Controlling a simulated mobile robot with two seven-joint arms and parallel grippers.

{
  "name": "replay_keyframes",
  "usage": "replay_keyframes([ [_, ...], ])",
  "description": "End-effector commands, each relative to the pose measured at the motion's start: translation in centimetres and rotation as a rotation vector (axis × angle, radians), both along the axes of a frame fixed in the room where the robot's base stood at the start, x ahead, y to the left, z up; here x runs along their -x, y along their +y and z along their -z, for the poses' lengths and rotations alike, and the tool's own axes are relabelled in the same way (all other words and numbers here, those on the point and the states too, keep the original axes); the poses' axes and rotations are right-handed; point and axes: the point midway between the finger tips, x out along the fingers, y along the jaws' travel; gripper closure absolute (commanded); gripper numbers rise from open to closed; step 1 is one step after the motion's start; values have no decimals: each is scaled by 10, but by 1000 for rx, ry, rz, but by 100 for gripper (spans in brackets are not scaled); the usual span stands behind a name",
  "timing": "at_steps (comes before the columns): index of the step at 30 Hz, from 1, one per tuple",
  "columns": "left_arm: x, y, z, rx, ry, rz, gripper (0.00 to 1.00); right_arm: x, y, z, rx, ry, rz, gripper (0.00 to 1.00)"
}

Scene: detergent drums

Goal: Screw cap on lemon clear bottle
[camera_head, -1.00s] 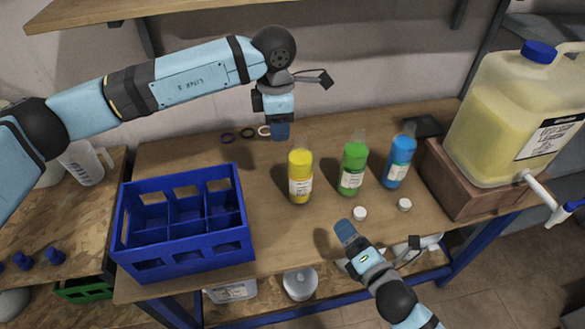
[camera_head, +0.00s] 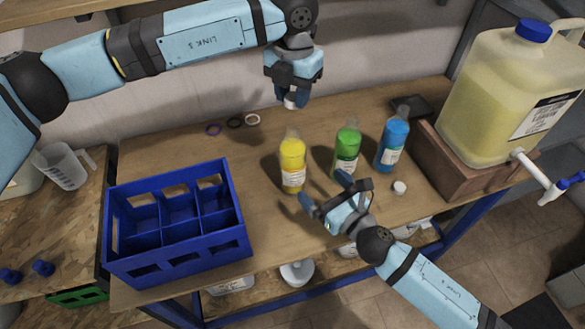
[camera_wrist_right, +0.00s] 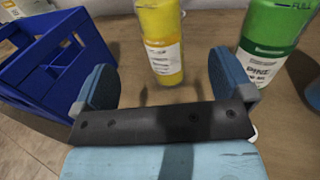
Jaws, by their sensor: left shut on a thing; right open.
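The yellow bottle (camera_head: 293,167), by colour the lemon one, stands upright on the table with no cap visible on its clear neck. My left gripper (camera_head: 290,98) is above and behind it, pointing down, shut on a small white cap (camera_head: 291,101). My right gripper (camera_head: 325,190) is open and empty at the front of the table. In the right wrist view its fingers (camera_wrist_right: 160,82) are spread, with the yellow bottle (camera_wrist_right: 161,42) upright beyond the gap between them. Its label is too blurred to read.
A green bottle (camera_head: 347,150) and a blue bottle (camera_head: 392,145) stand right of the yellow one. A white cap (camera_head: 399,187) lies near the front. A blue crate (camera_head: 180,258) is on the left, a large jug (camera_head: 490,95) on the right. Rings (camera_head: 235,122) lie behind.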

Motion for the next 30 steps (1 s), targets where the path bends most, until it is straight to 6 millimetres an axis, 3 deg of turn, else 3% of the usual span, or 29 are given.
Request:
replay_keyframes([
  [18,0,0,0,0,0,1,87,-83,58,-1,-1,0,1,1],
  [30,0,0,0,0,0,1,87,-95,67,0,-1,1,0,1],
])
